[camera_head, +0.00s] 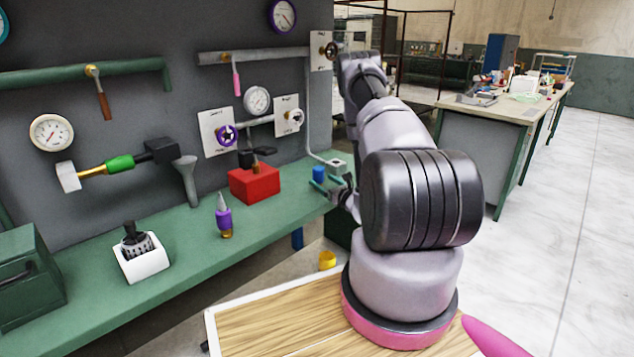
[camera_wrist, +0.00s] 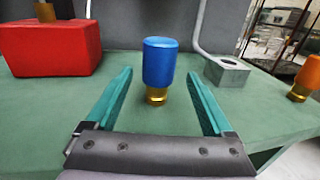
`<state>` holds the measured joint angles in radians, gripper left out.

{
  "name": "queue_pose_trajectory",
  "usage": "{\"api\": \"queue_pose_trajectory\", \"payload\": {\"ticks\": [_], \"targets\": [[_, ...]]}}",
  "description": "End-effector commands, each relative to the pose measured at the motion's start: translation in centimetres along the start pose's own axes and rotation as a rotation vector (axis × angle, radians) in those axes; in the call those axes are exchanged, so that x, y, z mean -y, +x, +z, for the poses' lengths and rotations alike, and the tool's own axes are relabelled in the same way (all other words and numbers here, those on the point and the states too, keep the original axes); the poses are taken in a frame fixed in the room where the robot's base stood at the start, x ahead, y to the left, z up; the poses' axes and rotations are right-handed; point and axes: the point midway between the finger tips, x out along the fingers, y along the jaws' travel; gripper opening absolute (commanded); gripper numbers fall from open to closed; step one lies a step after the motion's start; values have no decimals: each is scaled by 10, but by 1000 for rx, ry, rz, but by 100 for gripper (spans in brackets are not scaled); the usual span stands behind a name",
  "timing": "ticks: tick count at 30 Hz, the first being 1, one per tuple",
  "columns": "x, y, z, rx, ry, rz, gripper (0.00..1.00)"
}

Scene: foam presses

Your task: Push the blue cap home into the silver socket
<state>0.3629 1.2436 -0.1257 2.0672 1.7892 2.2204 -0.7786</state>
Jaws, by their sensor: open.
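The blue cap (camera_wrist: 160,62) stands upright on the green bench in the wrist view, with a gold lower end (camera_wrist: 156,96) resting on the surface. It also shows in the head view (camera_head: 319,174). The silver socket (camera_wrist: 227,70) is a grey block with a round hole in its top, on the bench to the right of the cap; it also shows in the head view (camera_head: 337,164). My gripper (camera_wrist: 158,82) is open, its teal fingers on either side of the cap with gaps to both. In the head view my gripper (camera_head: 329,187) is partly hidden by my arm.
A red block (camera_wrist: 52,47) stands left of my gripper, clear of the left finger. An orange piece with a gold base (camera_wrist: 307,76) stands at the right. A grey pipe (camera_wrist: 200,28) runs down the wall behind the socket. The bench between cap and socket is clear.

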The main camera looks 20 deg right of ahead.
Motion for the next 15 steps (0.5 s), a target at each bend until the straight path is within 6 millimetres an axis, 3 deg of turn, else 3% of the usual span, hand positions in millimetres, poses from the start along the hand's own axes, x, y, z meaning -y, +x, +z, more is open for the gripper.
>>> {"api": "queue_pose_trajectory", "payload": {"ticks": [7,15], "targets": [[-2,22,1,1,1,3,86],[-3,60,2,1,-1,3,86]]}}
